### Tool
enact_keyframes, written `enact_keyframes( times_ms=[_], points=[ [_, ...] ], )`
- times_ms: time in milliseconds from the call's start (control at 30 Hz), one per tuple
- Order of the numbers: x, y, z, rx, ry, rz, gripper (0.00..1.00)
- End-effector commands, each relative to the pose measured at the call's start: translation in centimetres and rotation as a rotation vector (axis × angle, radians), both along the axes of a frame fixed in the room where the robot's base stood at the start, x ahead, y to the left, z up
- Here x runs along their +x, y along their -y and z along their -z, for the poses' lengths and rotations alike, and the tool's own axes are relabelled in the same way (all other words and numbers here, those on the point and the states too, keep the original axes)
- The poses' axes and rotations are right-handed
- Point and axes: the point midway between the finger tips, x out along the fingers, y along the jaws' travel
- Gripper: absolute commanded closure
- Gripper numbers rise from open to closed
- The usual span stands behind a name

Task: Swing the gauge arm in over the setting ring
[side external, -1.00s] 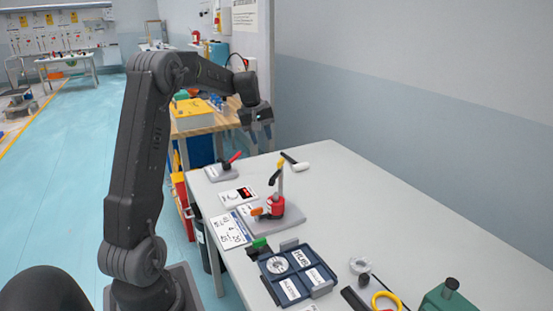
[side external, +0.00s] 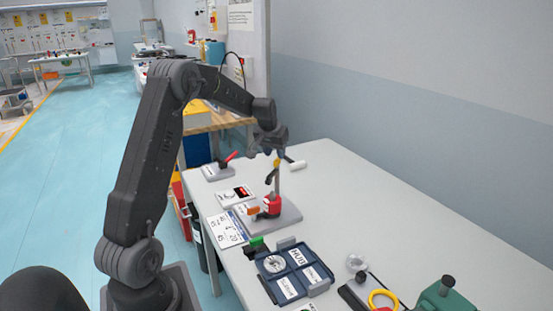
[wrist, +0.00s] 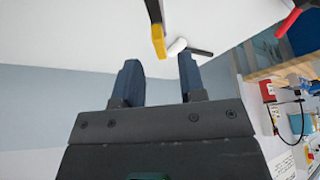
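The gauge stand (side external: 270,207) has a red base on a grey plate and an upright post with a black arm and a yellow end (side external: 276,163). A yellow-ended black bar also shows in the wrist view (wrist: 158,40), beyond my fingers. My gripper (side external: 270,150) is just above the top of the post, and I cannot tell if it touches. In the wrist view my gripper (wrist: 161,75) has its two fingers apart with nothing between them. A round silver piece (side external: 273,264) sits in the blue tray; I cannot tell whether it is the setting ring.
The blue tray (side external: 318,289) has labelled compartments. A red-handled lever block (side external: 219,172), a white dial box (side external: 235,196) and a printed card (side external: 228,230) lie near the left edge. A yellow ring (side external: 383,300) and green block (side external: 436,298) are in front. The right side is clear.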

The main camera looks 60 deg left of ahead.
Motion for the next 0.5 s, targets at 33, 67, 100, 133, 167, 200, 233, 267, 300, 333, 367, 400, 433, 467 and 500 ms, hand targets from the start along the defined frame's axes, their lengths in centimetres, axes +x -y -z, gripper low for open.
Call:
enact_keyframes(
  times_ms=[33, 67, 100, 133, 167, 200, 233, 267, 300, 333, 367, 400, 433, 467, 500],
  points=[
    [0.2, -0.2, 0.9, -0.002, -0.002, 0.000, 0.63],
    [0.4, -0.3, 1.3, -0.002, -0.002, 0.000, 0.63],
    [0.6, -0.4, 1.8, -0.001, -0.002, 0.000, 0.63],
    [0.7, -0.5, 2.1, -0.001, -0.001, 0.000, 0.63],
    [0.8, -0.6, 2.3, 0.000, 0.000, 0.000, 0.63],
    [0.9, -0.6, 2.6, -0.001, -0.001, 0.000, 0.63],
    [0.9, -0.7, 2.8, -0.001, -0.001, 0.000, 0.63],
    [1.0, -0.7, 3.0, -0.001, -0.001, 0.000, 0.63],
    [1.0, -0.8, 3.1, 0.000, 0.000, 0.000, 0.63],
    [1.1, -0.8, 3.2, 0.000, 0.000, 0.000, 0.63],
    [1.1, -0.8, 3.2, 0.000, 0.001, -0.001, 0.63],
    [1.1, -0.8, 3.3, 0.000, 0.001, -0.001, 0.63],
    [1.1, -0.8, 3.3, 0.000, 0.001, -0.001, 0.63],
    [1.1, -0.8, 3.3, 0.000, 0.001, -0.001, 0.63],
    [1.1, -0.8, 3.3, 0.000, 0.001, -0.001, 0.63]
  ],
)
